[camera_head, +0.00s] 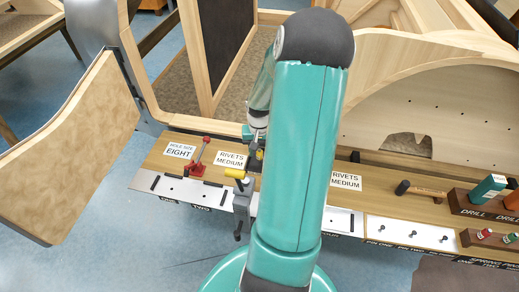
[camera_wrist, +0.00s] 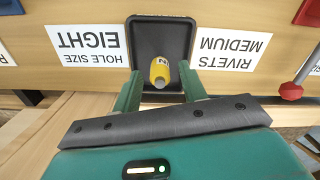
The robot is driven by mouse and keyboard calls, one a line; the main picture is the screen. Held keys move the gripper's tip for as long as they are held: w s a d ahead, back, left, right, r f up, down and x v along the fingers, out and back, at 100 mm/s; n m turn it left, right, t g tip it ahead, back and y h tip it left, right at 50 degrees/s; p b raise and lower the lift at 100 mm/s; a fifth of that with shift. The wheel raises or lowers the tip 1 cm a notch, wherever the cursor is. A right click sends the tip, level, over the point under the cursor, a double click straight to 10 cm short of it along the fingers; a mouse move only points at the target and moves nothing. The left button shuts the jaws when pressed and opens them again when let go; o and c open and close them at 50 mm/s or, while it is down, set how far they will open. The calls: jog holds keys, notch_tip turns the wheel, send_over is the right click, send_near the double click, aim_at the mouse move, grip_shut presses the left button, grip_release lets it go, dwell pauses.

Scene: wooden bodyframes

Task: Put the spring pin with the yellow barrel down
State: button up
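The spring pin with the yellow barrel (camera_wrist: 160,72) shows in the wrist view, marked with a 2, its grey tip towards me. It is at a black square tray (camera_wrist: 143,30). The two fingers of my gripper (camera_wrist: 160,82) stand on either side of the barrel, with a visible gap on both sides, so my gripper is open. In the head view my gripper (camera_head: 257,134) is over the bench beside my arm, with a small yellow bit of the pin (camera_head: 259,154) just below it. My arm hides part of the bench there.
A red clamp (camera_head: 199,160) stands left on the wooden bench. A grey tool with a yellow top (camera_head: 242,203) is at the front edge, close to my arm. A hammer (camera_head: 420,191) and drill racks (camera_head: 462,201) are to the right. Curved wooden frames (camera_head: 440,95) rise behind.

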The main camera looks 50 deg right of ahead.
aim_at(260, 151)
notch_tip(260, 151, up, 12)
jog(key=w+a+r+n+h, duration=0.1)
jog(key=w+a+r, duration=0.1)
jog(key=a+r, duration=0.15)
jog(key=w+a+r+n, duration=0.1)
jog(key=w+a+r, duration=0.15)
jog(key=a, duration=0.25)
jog(key=s+a+r+n+t, duration=0.2)
jog(key=a+r, duration=0.1)
jog(key=a, duration=0.6)
jog(key=s+a+r+n+t, duration=0.1)
jog(key=s+a+r+n, duration=0.2)
jog(key=a, duration=0.6)
jog(key=s+a+r+n+t+y, duration=0.1)
jog(key=s+a+r+n+t, duration=0.1)
jog(key=a+r, duration=0.3)
jog(key=a+n, duration=0.1)
jog(key=a, duration=0.3)
jog(key=shift+s+a+r+t, duration=0.2)
jog(key=shift+a+t, duration=0.1)
jog(key=shift+a, duration=0.05)
